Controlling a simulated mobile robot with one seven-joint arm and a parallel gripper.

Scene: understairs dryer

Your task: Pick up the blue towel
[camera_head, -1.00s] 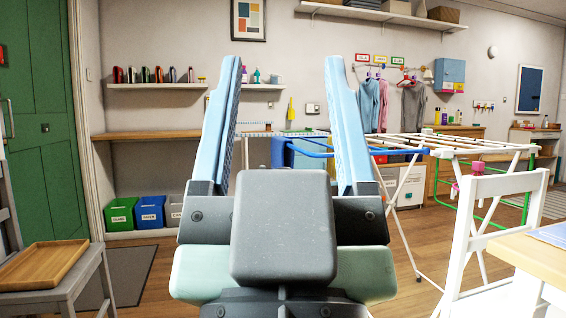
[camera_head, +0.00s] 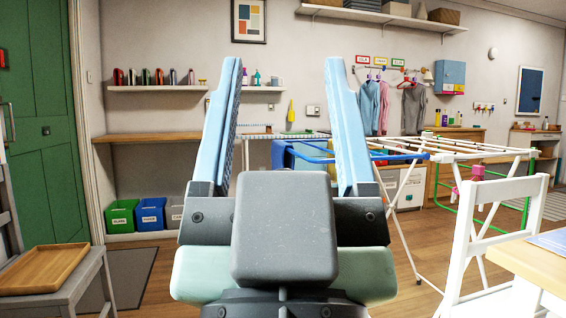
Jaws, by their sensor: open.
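My gripper (camera_head: 282,128) is in the middle of the head view, with its two light-blue fingers pointing up and wide apart. Nothing is between the fingers. A flat blue piece (camera_head: 552,240), perhaps the blue towel, lies on the light wooden table (camera_head: 538,262) at the right edge. The frame cuts it off, so I cannot tell for sure what it is. It is well to the right of my gripper and apart from it.
A white chair (camera_head: 505,190) stands against the table. Behind it is a white drying rack (camera_head: 460,148) with blue and green ends. A grey chair (camera_head: 60,300) with a wooden tray (camera_head: 42,268) is at left. Bins (camera_head: 150,216) stand under the back shelf. Floor is open at left centre.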

